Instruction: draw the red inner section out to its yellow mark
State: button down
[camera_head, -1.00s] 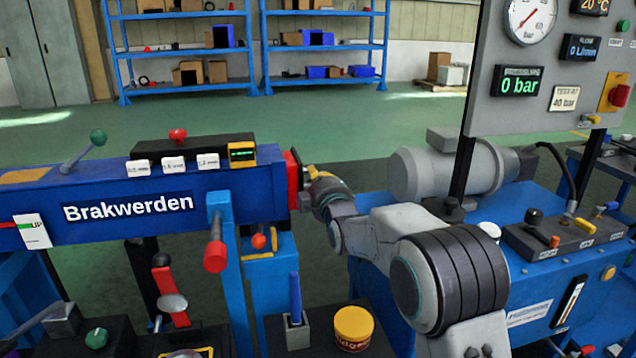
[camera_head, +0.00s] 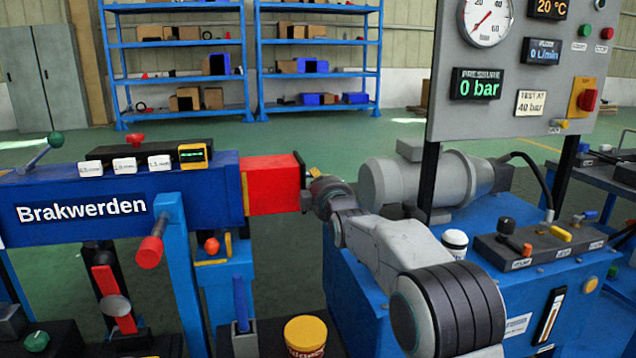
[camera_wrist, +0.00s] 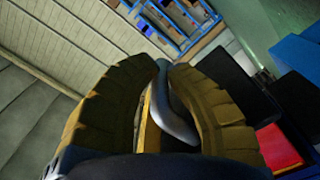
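The red inner section (camera_head: 272,186) sticks out of the right end of the blue boom (camera_head: 110,195) marked Brakwerden. A thin yellow mark (camera_head: 245,193) shows on the red side right at the boom's mouth. My gripper (camera_head: 312,188) is at the dark end face of the red section; my wrist hides most of the contact in the head view. In the wrist view my gripper's ribbed yellow-brown fingers (camera_wrist: 160,95) close around a grey curved handle (camera_wrist: 172,115). Part of the red section (camera_wrist: 278,146) shows at the lower right there.
A blue bench with a grey motor (camera_head: 425,182), small levers and a gauge panel (camera_head: 520,60) stands to the right, close to my arm. The panel reads 0 bar. A yellow-lidded tub (camera_head: 305,336) stands below. Blue shelves (camera_head: 318,50) are far back.

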jog(key=c, duration=1.2)
grip_release()
jog(key=shift+c, duration=0.2)
jog(key=shift+s, duration=0.1)
jog(key=v, duration=1.1)
jog(key=shift+s, duration=0.35)
